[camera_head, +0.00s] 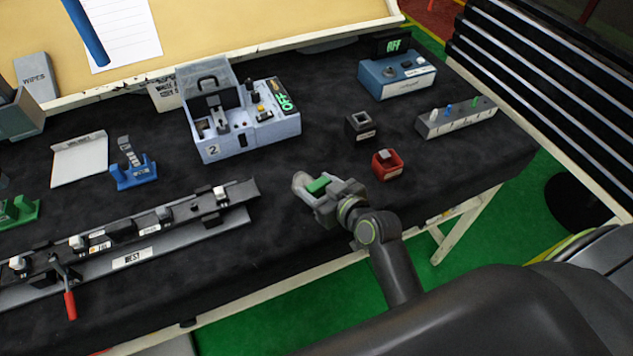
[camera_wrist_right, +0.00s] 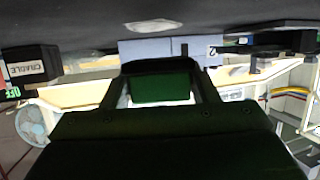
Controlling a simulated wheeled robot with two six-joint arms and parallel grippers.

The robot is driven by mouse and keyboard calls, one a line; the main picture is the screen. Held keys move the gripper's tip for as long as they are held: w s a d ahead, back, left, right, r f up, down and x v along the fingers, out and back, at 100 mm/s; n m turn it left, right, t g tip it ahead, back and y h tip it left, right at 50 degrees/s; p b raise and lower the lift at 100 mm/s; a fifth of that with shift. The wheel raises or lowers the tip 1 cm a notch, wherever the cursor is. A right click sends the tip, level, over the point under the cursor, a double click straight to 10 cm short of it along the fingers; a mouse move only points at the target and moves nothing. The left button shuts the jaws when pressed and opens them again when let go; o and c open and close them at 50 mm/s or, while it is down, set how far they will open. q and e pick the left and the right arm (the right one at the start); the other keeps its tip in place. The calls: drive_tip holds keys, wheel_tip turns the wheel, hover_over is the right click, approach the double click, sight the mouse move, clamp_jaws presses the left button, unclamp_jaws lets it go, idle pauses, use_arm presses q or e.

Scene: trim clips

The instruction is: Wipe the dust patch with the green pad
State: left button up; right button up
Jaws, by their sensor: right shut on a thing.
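My right gripper (camera_head: 322,190) is shut on the green pad (camera_head: 318,185), low over the dark mat near the table's front edge. In the right wrist view the pad (camera_wrist_right: 160,88) sits between the two fingers. A pale dust patch (camera_head: 299,180) lies on the mat just left of the pad and is partly hidden by the gripper. The patch (camera_wrist_right: 153,26) also shows in the right wrist view, with the pad in front of it. I cannot tell whether the pad touches the mat. My left gripper is not in view.
A red holder (camera_head: 386,165) and a black cradle block (camera_head: 360,125) stand right of and behind the gripper. A grey-blue machine (camera_head: 240,130) stands behind. A long clip rail (camera_head: 130,235) lies to the left. The mat between rail and gripper is clear.

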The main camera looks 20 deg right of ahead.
drive_tip(key=shift+w+a+r, duration=0.1)
drive_tip(key=shift+w+r, duration=0.05)
drive_tip(key=shift+w, duration=1.15)
drive_tip(key=shift+w+r, duration=0.1)
drive_tip(key=shift+w, duration=1.15)
drive_tip(key=shift+w+a, duration=0.1)
drive_tip(key=shift+w, duration=2.75)
drive_tip(key=shift+r, duration=0.1)
drive_tip(key=shift+r, duration=0.1)
wheel_tip(320, 180, up, 6)
drive_tip(key=p, duration=0.5)
drive_tip(key=shift+p, duration=0.35)
wheel_tip(320, 180, up, 3)
drive_tip(key=p, duration=0.3)
